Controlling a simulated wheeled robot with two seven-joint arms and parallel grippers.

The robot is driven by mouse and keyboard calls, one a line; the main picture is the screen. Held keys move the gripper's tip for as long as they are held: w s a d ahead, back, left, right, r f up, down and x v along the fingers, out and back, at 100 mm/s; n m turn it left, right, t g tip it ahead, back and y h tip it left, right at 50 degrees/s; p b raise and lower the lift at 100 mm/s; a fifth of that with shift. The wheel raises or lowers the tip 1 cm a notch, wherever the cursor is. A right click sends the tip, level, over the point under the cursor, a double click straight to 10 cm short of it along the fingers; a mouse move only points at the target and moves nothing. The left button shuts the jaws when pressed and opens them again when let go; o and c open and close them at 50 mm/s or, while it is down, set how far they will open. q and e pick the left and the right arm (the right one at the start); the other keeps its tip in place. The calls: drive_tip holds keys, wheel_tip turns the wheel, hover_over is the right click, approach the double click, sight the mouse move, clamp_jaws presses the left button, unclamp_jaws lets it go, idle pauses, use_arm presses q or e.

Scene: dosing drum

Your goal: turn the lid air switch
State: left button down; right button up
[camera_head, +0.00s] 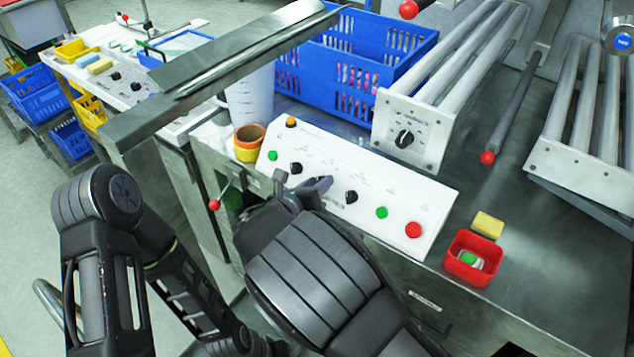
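A white sloped control panel (352,173) carries a row of black rotary switches. One black switch (295,168) is at its left and another (351,197) right of the middle. The labels are too small to read, so I cannot tell which is the lid air switch. My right gripper (299,184) is at the panel's front edge, just below the left black switch. Its fingers look spread, with panel showing between them and nothing seen held. A dark purplish piece at the right finger may hide another switch. My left arm folds downward at the left; its gripper is not clearly seen.
The panel also has green buttons (381,213) and a red button (413,230). A red bin (473,260) and yellow block (487,225) sit to its right. A yellow-orange cup (249,143) stands at its left end. A metal beam (215,73) crosses above left.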

drive_tip(key=shift+c, duration=0.5)
clamp_jaws()
drive_tip(key=shift+m, duration=0.3)
drive_tip(key=m+h+b, duration=0.1)
drive_tip(key=m+b, duration=0.2)
drive_tip(key=shift+f, duration=0.2)
drive_tip(key=m+b, duration=0.2)
drive_tip(key=m, duration=0.1)
drive_tip(key=shift+a+g+h, duration=0.1)
drive_tip(key=shift+g+h, duration=0.3)
drive_tip(key=m+h+b, duration=0.1)
drive_tip(key=m+b, duration=0.1)
drive_tip(key=m, duration=0.2)
drive_tip(key=shift+g+b, duration=0.4)
drive_tip(key=shift+r+m+g+h+b, duration=0.1)
drive_tip(key=shift+m+g+h+b, duration=0.15)
drive_tip(key=shift+m, duration=0.55)
drive_tip(key=shift+r+m+g+h+b, duration=0.15)
drive_tip(key=shift+m+b, duration=0.2)
drive_tip(key=shift+m, duration=0.45)
